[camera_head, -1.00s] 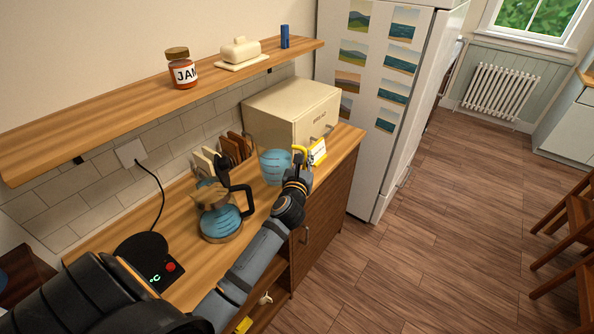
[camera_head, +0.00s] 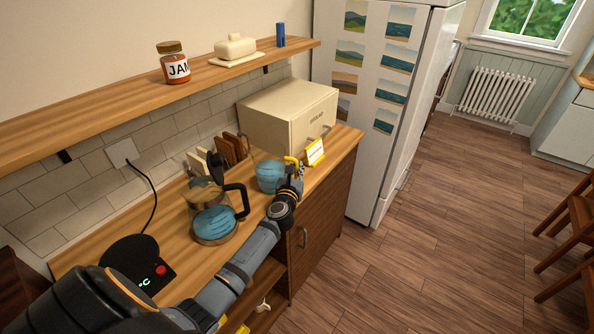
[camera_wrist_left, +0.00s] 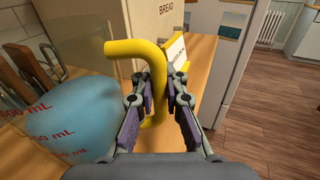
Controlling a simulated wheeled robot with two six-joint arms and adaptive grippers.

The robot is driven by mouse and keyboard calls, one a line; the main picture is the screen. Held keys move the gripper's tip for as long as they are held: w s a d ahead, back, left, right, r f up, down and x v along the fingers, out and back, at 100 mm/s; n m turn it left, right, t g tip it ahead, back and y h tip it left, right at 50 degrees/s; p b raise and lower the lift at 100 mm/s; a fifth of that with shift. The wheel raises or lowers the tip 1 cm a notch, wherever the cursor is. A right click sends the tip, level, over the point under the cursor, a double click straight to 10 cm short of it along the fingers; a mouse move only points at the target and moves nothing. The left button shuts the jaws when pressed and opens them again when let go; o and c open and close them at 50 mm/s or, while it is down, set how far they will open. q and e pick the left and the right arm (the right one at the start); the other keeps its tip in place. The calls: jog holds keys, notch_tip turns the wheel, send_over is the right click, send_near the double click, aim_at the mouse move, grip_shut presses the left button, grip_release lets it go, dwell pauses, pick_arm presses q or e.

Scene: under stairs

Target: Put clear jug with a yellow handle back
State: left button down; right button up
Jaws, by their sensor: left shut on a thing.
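The clear jug (camera_head: 270,176) holds blue liquid and has a yellow handle (camera_head: 291,161). It is at the far part of the wooden counter, in front of the bread box. In the left wrist view the jug (camera_wrist_left: 70,118) is at the left with red mL marks, and its yellow handle (camera_wrist_left: 152,75) runs down between my fingers. My left gripper (camera_head: 297,178) is shut on this handle; it also shows in the left wrist view (camera_wrist_left: 158,90). Whether the jug's base touches the counter is hidden by my arm. My right gripper is not in view.
A second glass jug with a black handle (camera_head: 215,222) stands nearer, beside my left arm. A black hot plate (camera_head: 140,262), a toast rack (camera_head: 229,150), the bread box (camera_head: 288,116) and a small yellow-edged card (camera_head: 315,152) share the counter. A shelf (camera_head: 120,101) overhangs the back.

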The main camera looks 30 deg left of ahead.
pick_arm(q)
jog(key=shift+r, duration=0.1)
jog(key=c, duration=1.8)
grip_release()
jog(key=shift+s, duration=0.1)
jog(key=o, duration=0.4)
jog(key=v, duration=1.2)
